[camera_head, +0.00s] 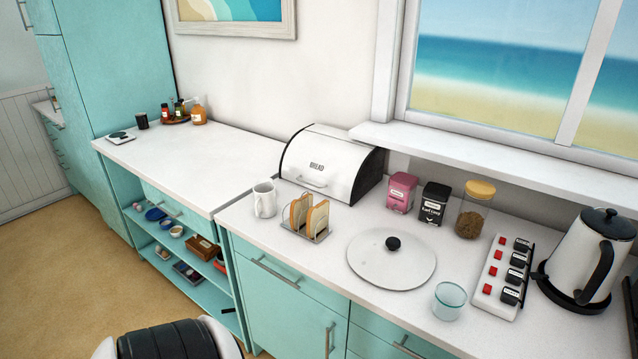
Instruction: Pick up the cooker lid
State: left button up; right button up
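The cooker lid (370,266) is a round pale disc with a black knob (393,243) at its middle. It lies flat, knob up, on the white counter in the camera_head view. Nothing covers it. Neither of my grippers shows in this view.
A toast rack (319,238) with bread and a white mug (265,200) stand left of the lid. A glass (449,301) is close at its right front. The bread bin (331,165), pink tin (401,192), black tin (433,203) and jar (473,210) stand behind. A switch panel (494,272) and kettle (584,255) are right.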

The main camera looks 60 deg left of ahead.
aim_at(388, 258)
jog(key=u, duration=1.25)
